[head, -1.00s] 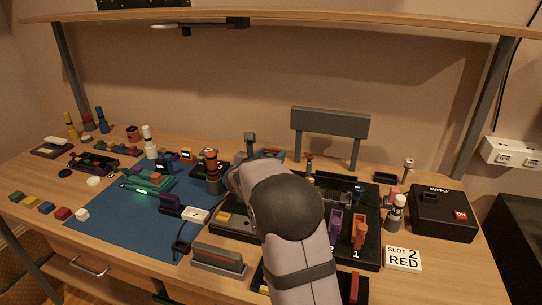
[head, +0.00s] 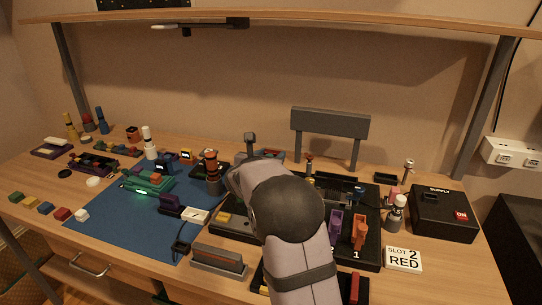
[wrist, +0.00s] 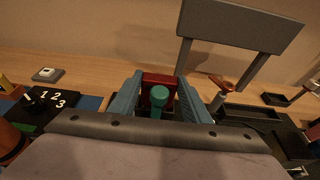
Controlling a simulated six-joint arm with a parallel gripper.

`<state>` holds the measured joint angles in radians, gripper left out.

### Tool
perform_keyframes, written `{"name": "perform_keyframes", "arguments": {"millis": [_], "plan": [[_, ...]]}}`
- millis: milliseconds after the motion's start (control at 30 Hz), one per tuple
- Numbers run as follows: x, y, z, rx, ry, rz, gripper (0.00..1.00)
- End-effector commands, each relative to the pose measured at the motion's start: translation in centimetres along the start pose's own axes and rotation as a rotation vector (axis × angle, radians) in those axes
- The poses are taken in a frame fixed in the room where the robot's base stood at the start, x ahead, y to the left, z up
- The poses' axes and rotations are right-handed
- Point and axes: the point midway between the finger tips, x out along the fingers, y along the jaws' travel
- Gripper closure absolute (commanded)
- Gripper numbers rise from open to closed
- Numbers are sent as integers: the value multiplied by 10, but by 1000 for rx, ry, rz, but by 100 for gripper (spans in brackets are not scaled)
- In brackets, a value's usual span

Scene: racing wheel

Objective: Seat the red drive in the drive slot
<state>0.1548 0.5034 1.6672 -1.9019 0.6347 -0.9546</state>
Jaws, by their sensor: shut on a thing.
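In the wrist view my gripper (wrist: 158,84) has its two blue fingers closed on a red block (wrist: 159,79), which I take for the red drive. A round teal knob stands in front of the block and hides part of it. I cannot tell whether the red block touches a slot.
A card reading "SLOT 2 RED" (head: 403,258) lies right of the board. The black supply box (head: 443,213) stands behind it. A grey panel on posts (head: 330,122) rises at the back. A blue mat (head: 105,230) with several parts lies to the left.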

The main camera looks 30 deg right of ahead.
Motion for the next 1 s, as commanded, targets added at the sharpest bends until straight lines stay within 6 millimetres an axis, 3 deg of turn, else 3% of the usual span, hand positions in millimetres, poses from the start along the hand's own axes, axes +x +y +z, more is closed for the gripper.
{"name": "perform_keyframes", "arguments": {"millis": [600,633,700,1000], "plan": [[4,0,-12,0,0,0,81],[3,0,-10,-1,0,0,50],[3,0,-11,-1,2,0,35],[3,1,-14,-4,7,2,35]]}}
